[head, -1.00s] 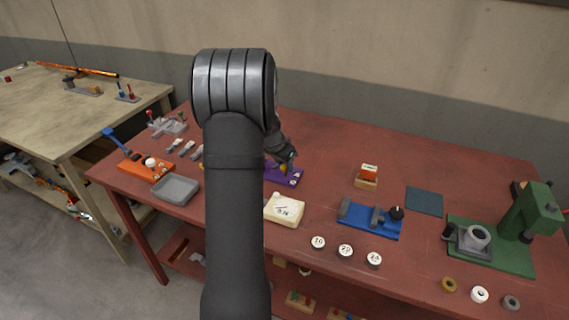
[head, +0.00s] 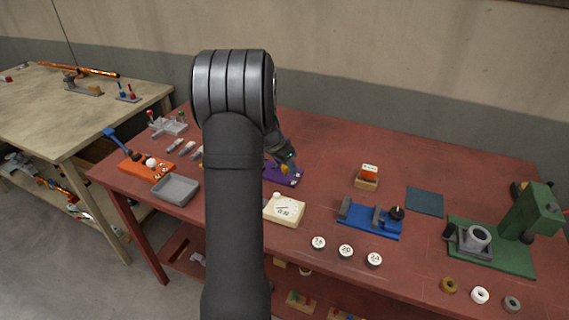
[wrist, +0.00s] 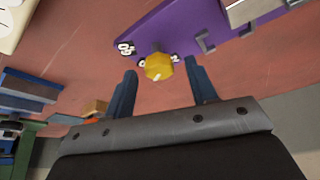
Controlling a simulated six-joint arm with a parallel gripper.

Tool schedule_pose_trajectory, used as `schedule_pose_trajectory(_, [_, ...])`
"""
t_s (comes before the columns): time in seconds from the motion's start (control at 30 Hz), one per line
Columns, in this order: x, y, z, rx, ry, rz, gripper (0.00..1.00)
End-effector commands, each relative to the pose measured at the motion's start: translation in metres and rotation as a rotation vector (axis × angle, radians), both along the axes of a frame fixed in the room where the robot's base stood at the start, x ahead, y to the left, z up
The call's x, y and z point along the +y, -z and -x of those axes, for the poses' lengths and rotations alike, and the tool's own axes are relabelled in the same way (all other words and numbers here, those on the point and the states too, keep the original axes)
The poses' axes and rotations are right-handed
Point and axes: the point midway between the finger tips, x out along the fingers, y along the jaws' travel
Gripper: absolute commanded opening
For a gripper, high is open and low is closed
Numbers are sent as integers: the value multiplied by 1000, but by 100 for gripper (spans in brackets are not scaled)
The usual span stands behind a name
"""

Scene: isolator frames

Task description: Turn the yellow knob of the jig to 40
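The purple jig (head: 290,179) lies on the red bench, partly behind my arm in the head view. It fills the top of the wrist view (wrist: 190,22). Its yellow knob (wrist: 158,66) is faceted with a pale mark on its near edge. A white label reading 60 (wrist: 125,47), seen turned over, is left of the knob; two labels beside the knob are partly hidden by it. My gripper (wrist: 160,72) is open, one finger on each side of the knob with gaps visible. In the head view my gripper (head: 287,158) is over the jig. Its depth relative to the knob is unclear.
A cream gauge box (head: 284,210) stands in front of the jig. A blue fixture (head: 368,221) and a green press (head: 525,225) are to the right. A grey tray (head: 176,190) and an orange fixture (head: 146,168) are to the left. Bare bench lies behind the jig.

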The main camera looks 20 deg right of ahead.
Motion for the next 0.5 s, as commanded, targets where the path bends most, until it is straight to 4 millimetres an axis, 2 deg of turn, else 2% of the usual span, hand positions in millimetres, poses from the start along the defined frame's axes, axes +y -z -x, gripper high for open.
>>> schedule_pose_trajectory(0.17, [1, -3, 0, 0, 0, 1, 52])
schedule_pose_trajectory(0.27, [4, -13, 1, -3, -2, 2, 52])
schedule_pose_trajectory(0.37, [11, -29, 4, -3, -2, 2, 52])
schedule_pose_trajectory(0.5, [23, -61, 9, -5, -2, 1, 52])
